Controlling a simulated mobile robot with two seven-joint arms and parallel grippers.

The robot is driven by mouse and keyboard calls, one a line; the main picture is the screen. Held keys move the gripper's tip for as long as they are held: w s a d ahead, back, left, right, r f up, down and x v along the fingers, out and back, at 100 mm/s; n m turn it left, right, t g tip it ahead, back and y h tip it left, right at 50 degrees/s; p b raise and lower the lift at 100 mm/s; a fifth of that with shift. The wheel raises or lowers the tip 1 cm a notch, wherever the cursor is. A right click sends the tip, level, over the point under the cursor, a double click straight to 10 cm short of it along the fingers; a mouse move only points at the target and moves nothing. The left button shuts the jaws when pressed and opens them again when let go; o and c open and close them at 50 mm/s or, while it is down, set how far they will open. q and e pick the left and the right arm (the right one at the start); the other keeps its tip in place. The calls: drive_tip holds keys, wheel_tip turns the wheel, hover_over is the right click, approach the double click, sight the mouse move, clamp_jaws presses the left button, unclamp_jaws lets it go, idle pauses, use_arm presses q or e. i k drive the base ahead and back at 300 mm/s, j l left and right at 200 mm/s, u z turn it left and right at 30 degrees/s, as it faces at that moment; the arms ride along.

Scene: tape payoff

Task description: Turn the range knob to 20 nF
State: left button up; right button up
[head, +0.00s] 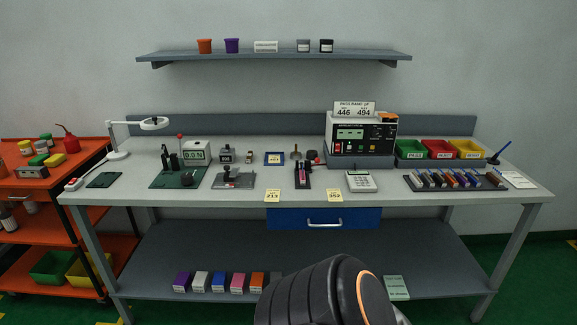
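An instrument with a black front panel (342,146) stands on a grey riser at the back right of the workbench. A small greenish display shows on its front. Small knobs or sockets sit below and beside the display, but they are too small to tell which is the range knob or where it points. A white sign (354,108) above it reads PASS BAND with 446 and 494. Neither of my grippers is in view; only a dark link of one of my arms shows at the bottom centre, in front of the lower shelf.
The workbench (225,196) holds a magnifier lamp (154,124), a green mat with tools, small fixtures, a calculator-like device (360,181), a rack of coloured pieces (456,180) and green, red and yellow bins (439,149). An orange cart (70,193) stands at left. A shelf (270,55) hangs above.

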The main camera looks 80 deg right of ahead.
sight(374, 132)
drive_tip(key=z, duration=3.35)
